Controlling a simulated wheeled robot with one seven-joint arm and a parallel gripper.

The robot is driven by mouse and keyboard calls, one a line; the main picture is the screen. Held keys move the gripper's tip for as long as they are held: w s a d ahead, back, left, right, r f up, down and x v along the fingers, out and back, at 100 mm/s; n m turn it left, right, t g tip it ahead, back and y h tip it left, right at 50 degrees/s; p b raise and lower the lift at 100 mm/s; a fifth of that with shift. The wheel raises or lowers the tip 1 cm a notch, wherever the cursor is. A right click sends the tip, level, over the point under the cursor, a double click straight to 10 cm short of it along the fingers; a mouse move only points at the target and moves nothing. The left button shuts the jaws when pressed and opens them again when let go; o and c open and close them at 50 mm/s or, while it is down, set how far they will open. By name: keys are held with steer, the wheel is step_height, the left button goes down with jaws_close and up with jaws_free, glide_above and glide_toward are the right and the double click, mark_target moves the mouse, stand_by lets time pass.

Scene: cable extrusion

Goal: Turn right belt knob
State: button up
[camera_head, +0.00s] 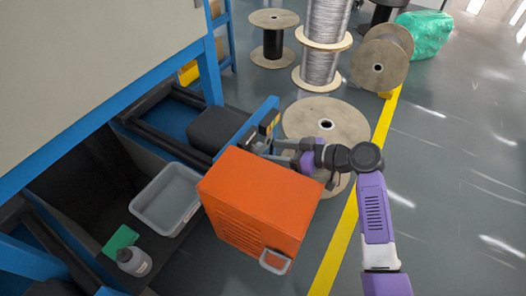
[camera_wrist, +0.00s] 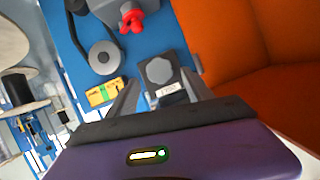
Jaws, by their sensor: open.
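In the wrist view, a dark grey, many-sided knob (camera_wrist: 159,71) sits on the blue panel (camera_wrist: 65,38) with a small white label (camera_wrist: 173,96) below it; the label is too small to read, so I cannot confirm it is the right belt knob. My gripper (camera_wrist: 160,79) is open, with one finger on each side of the knob's area; I cannot tell whether they touch it. In the head view, my gripper (camera_head: 265,148) is at the blue machine post behind the orange box, and the knob is not clearly visible there.
The orange box (camera_head: 260,205) stands close to the gripper. Cable reels (camera_head: 327,118) stand behind; open floor lies right.

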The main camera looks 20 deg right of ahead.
mark_target(262, 150)
steer(key=shift+b+x, duration=0.45)
steer(key=shift+x, duration=1.7)
steer(key=shift+c, duration=0.2)
jaws_close()
steer(key=shift+w, duration=0.1)
steer(key=shift+d+m+g+y+p, duration=0.1)
steer(key=shift+m+g+y+p, duration=0.25)
steer(key=shift+m+y, duration=0.45)
steer(key=shift+f+m+y, duration=0.1)
steer(key=shift+m+y, duration=0.3)
steer(key=shift+m, duration=0.8)
steer(key=shift+g, duration=0.25)
